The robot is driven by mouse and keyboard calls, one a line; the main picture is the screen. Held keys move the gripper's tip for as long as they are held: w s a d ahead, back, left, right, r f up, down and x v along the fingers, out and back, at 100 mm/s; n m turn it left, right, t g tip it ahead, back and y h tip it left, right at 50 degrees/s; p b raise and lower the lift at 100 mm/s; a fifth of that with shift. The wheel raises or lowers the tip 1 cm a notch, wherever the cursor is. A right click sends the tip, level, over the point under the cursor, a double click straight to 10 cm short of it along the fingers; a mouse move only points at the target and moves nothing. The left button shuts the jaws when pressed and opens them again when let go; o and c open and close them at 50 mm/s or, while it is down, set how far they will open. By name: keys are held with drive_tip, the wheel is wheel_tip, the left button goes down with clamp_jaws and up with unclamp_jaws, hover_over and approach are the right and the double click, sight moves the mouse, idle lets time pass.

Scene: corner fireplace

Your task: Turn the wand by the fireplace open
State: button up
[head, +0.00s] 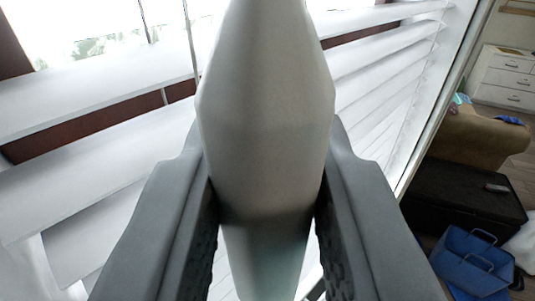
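The wand (265,110) is a thick, pale grey-white tapered rod, seen very close in the middle of the head view. It runs from the top edge down between my fingers. My gripper (267,190) has its two dark grey fingers on either side of the wand, their inner pads against it, so it is shut on the wand. The white blind slats (100,85) behind are tilted with gaps between them, and bright light shows through. The wand's upper end is out of view.
A white frame edge (440,105) bounds the blind on the right. Beyond it are a white chest of drawers (505,78), a tan padded seat (470,135), a dark box-like piece (460,195) and a blue basket (470,265) on the floor.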

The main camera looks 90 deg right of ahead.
drive_tip(key=c, duration=0.3)
drive_tip(key=shift+m+g, duration=0.8)
drive_tip(key=shift+g, duration=0.4)
drive_tip(key=o, duration=1)
drive_tip(key=w+a, duration=0.1)
drive_tip(key=a, duration=0.4)
drive_tip(key=w+a, duration=0.1)
drive_tip(key=a, duration=0.5)
drive_tip(key=w+a, duration=0.1)
drive_tip(key=a, duration=0.5)
drive_tip(key=shift+w, duration=0.25)
